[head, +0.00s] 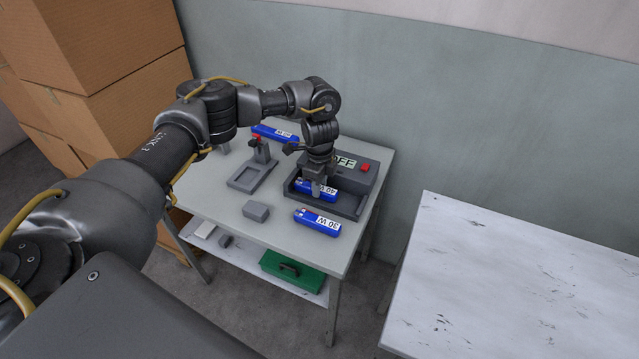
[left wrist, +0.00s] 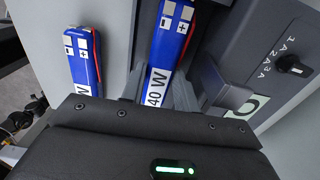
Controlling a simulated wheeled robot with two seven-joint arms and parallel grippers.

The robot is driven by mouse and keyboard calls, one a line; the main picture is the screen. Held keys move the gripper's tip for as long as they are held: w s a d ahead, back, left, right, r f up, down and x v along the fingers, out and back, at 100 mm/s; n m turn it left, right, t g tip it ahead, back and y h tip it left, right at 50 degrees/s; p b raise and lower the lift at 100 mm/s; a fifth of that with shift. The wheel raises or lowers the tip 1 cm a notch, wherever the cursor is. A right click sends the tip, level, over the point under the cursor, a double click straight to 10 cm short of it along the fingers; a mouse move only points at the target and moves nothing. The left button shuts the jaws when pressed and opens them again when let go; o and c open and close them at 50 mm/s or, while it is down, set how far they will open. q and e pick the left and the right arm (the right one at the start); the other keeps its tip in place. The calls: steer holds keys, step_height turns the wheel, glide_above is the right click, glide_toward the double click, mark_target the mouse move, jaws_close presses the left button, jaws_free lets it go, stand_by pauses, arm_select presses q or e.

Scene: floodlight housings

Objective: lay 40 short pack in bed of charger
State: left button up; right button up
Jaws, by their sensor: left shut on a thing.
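The charger (head: 360,206) stands at the right of the small grey table, with an OFF display and a red button. My left gripper (head: 317,189) points down over its bed, shut on a blue pack (head: 303,186) marked 40 W. The pack lies level within the bed's outline; I cannot tell whether it touches the floor of the bed. In the left wrist view the held pack (left wrist: 163,50) shows its 40 W label and plus and minus marks beside the charger's wall (left wrist: 225,85). My right gripper is not in view.
A second blue pack (head: 312,219) lies in front of the charger. A grey stand (head: 248,178) and a small grey block (head: 256,210) are on the table. A green case (head: 291,272) sits on the shelf below.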

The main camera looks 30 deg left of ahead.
arm_select(q)
steer(key=o, duration=1.2)
steer(key=shift+r, duration=0.1)
step_height(320, 180, up, 11)
steer(key=shift+s+f, duration=0.1)
steer(key=shift+f, duration=0.05)
